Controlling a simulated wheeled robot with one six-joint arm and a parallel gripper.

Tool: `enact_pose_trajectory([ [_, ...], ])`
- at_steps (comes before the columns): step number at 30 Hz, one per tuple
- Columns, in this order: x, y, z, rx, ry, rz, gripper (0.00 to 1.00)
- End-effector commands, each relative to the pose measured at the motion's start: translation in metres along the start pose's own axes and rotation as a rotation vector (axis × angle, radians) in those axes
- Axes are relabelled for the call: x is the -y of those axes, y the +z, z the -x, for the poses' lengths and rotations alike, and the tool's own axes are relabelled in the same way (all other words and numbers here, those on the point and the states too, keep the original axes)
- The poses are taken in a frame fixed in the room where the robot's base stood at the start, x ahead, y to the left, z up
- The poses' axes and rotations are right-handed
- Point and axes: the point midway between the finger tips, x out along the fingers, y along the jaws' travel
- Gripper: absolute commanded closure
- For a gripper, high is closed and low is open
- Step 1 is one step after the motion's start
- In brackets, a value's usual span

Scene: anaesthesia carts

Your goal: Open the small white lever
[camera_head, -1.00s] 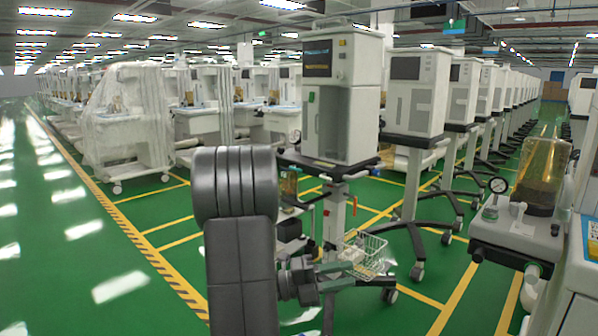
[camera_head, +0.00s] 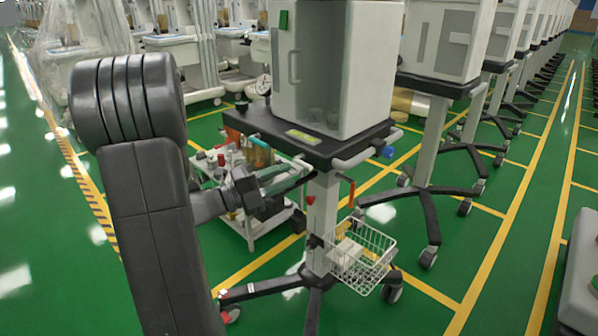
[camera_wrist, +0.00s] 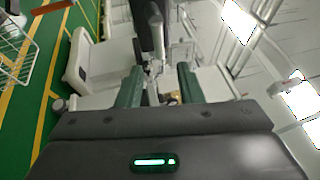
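My gripper (camera_head: 298,176) is at the near left edge of the black shelf under a white cabinet (camera_head: 345,70). Its two green fingers also show in the wrist view (camera_wrist: 160,84), spread apart with a gap between them. A small pale, lever-like part (camera_wrist: 155,68) shows in that gap, beside a black bar; I cannot tell whether a finger touches it. In the head view, a short white handle (camera_head: 352,160) sticks out at the shelf's front right edge, near a blue knob (camera_head: 388,152). I cannot tell which of these pale parts is the small white lever.
Under the shelf are a red lever (camera_head: 351,193), a white wire basket (camera_head: 358,258) and a black wheeled base (camera_head: 315,285). A white cart (camera_head: 250,228) with bottles stands behind my gripper. More carts line the right; green floor is clear at the lower left.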

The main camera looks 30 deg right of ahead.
Motion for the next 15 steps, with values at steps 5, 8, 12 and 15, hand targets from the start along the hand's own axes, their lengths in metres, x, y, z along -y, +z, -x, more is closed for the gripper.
enact_pose_trajectory([
  [5, 0.000, -0.001, -0.030, -0.002, -0.001, 0.000, 0.67],
  [8, 0.000, 0.000, -0.041, -0.001, 0.000, -0.001, 0.67],
  [12, 0.000, 0.000, -0.049, 0.000, 0.000, 0.000, 0.67],
  [15, 0.000, 0.000, -0.051, 0.001, 0.000, 0.000, 0.67],
])
